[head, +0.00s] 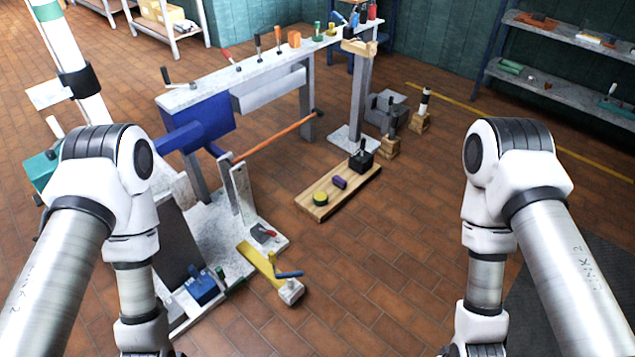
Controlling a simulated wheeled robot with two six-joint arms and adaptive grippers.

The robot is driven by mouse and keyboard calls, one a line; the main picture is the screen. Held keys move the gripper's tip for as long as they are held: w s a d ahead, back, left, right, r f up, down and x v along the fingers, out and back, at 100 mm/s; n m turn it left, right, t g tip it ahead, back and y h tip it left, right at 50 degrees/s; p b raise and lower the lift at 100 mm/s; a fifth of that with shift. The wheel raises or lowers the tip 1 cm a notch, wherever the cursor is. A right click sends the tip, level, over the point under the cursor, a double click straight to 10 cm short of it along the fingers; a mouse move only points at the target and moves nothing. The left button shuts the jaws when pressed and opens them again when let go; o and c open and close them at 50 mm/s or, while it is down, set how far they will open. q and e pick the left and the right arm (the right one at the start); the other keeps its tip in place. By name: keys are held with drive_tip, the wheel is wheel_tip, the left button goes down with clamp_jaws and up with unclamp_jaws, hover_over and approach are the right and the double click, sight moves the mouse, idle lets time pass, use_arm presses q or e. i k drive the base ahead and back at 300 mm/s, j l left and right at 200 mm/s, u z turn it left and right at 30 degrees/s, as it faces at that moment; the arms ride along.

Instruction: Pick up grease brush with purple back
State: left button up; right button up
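A small purple block-like thing (340,182), which looks like the brush with the purple back, lies on a wooden board (318,211) on the floor at the centre of the head view. Its bristles cannot be made out. Neither gripper shows.
A long grey bench (215,83) with several tools stands behind the board. A yellow bar (258,262) and a blue-handled tool (289,274) lie at its left front. Wooden blocks (389,147) stand at the right. The tiled floor (390,265) in front is clear.

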sight(339, 181)
drive_tip(key=i+l+u, duration=0.55)
drive_tip(key=i+l, duration=0.25)
drive_tip(key=i+l+u, duration=0.3)
drive_tip(key=l, duration=0.35)
drive_tip(key=i+l, duration=0.2)
drive_tip(key=l, duration=0.15)
drive_tip(key=i+l, duration=0.2)
drive_tip(key=l, duration=0.15)
drive_tip(key=i+l, duration=0.2)
drive_tip(key=l, duration=0.2)
drive_tip(key=i+l, duration=0.2)
drive_tip(key=l, duration=0.15)
drive_tip(key=i+l+u, duration=0.1)
drive_tip(key=l, duration=0.25)
drive_tip(key=i+l, duration=0.25)
drive_tip(key=l, duration=0.15)
drive_tip(key=i+l, duration=0.2)
drive_tip(key=l, duration=0.15)
drive_tip(key=i+l, duration=0.2)
drive_tip(key=l, duration=0.2)
